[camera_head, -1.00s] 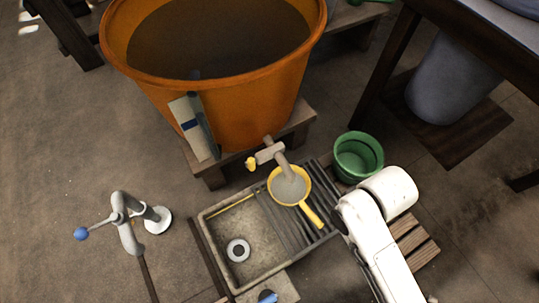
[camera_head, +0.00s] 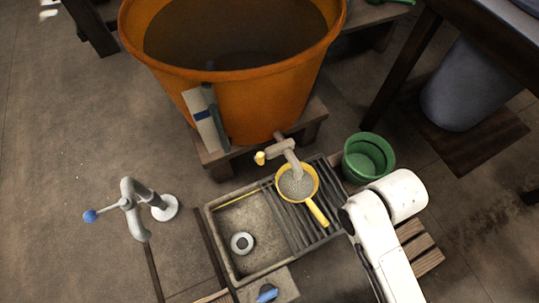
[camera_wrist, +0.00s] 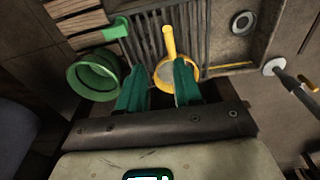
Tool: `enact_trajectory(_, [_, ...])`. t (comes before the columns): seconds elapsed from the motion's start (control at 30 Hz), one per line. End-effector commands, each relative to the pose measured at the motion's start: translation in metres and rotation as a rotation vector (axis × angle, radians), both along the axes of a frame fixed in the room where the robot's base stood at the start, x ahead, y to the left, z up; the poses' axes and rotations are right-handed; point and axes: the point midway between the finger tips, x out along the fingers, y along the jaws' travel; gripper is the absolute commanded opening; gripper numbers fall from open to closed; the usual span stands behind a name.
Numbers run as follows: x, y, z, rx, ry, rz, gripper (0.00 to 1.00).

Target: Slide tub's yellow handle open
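The large orange tub (camera_head: 265,105) stands on a low wooden stand. A grey tap (camera_head: 284,148) sticks out near its base, with a small yellow handle (camera_head: 260,158) at the tap's left end. A yellow strainer (camera_head: 318,211) with grey mesh lies below the tap's spout, on the slatted part of the sink. In the wrist view my gripper (camera_wrist: 159,68) has two green fingers spread apart with nothing held between them. The strainer (camera_wrist: 168,42) shows beyond the fingers. The tap's yellow handle cannot be made out in the wrist view. My gripper is outside the head view.
A stone sink (camera_head: 222,243) with a drain stands below the tub. A green bucket (camera_head: 368,157) stands right of the tap. A grey pipe stand (camera_head: 135,205) with a blue knob is at left. A dark table (camera_head: 440,35) is at upper right. Open floor lies left.

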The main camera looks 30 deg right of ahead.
Motion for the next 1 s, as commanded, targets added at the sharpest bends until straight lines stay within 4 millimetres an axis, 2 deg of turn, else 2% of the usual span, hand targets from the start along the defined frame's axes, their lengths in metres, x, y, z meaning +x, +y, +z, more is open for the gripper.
enact_trajectory(0.2, [0.0, 0.0, 0.0, 0.0, 0.0, 0.0, 0.34])
enact_trajectory(0.37, [0.008, 0.005, -0.005, 0.014, -0.025, 0.023, 0.48])
enact_trajectory(0.47, [0.029, 0.02, -0.018, 0.052, -0.1, 0.083, 0.48])
enact_trajectory(0.7, [0.107, 0.089, -0.055, 0.201, -0.443, 0.276, 0.48])
enact_trajectory(0.9, [0.157, 0.141, -0.068, 0.279, -0.751, 0.339, 0.48])
enact_trajectory(1.0, [0.177, 0.159, -0.07, 0.292, -0.902, 0.332, 0.48])
